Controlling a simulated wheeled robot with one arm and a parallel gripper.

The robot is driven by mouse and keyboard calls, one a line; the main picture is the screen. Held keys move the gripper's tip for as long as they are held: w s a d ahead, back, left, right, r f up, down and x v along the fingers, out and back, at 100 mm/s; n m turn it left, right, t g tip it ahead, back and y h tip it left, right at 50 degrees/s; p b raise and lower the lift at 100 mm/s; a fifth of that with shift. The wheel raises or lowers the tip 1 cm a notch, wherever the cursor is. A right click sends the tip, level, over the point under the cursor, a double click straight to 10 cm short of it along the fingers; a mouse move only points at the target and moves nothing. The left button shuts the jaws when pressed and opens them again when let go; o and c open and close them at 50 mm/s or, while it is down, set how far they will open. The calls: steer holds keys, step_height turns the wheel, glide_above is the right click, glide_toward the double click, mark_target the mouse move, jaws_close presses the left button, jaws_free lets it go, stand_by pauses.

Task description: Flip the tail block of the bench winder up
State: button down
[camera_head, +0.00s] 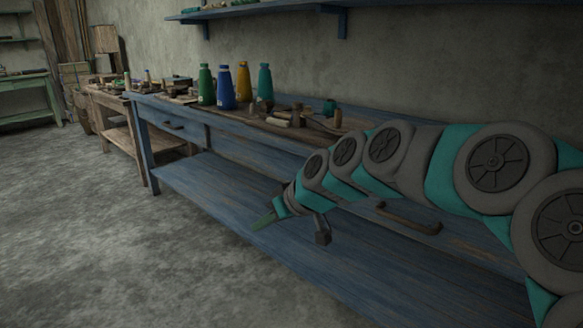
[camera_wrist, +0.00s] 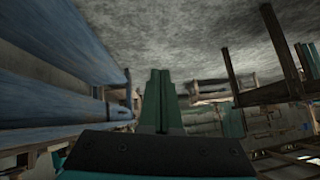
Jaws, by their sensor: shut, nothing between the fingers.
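My gripper (camera_head: 265,219) is shut and empty, in front of the blue bench (camera_head: 215,178), below the height of its top. In the wrist view its two green fingers (camera_wrist: 160,80) lie side by side, pointing away over the grey floor.
Green, blue and yellow bottles (camera_head: 226,88) stand on the bench. A brown drawer handle (camera_head: 409,219) is on the bench front. A wooden table (camera_head: 118,118) stands farther left. A blue shelf (camera_head: 262,9) is on the wall. The floor (camera_head: 110,245) at left is clear.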

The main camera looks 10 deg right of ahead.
steer(key=s+d+f+m+g+h, duration=0.2)
steer(key=s+d+f, duration=0.1)
steer(key=s, duration=0.8)
steer(key=s+d+f+m+g+h, duration=0.2)
steer(key=s+f, duration=0.3)
steer(key=s, duration=0.7)
steer(key=s+d+f+m+g+h, duration=0.1)
steer(key=s+d+f+g+h, duration=0.1)
steer(key=s, duration=1)
step_height(320, 180, down, 3)
steer(key=shift+d+r+m+g+h, duration=0.1)
steer(key=shift+d+m+g+h, duration=0.25)
steer(key=shift+d+g, duration=0.7)
steer(key=shift+a, duration=0.25)
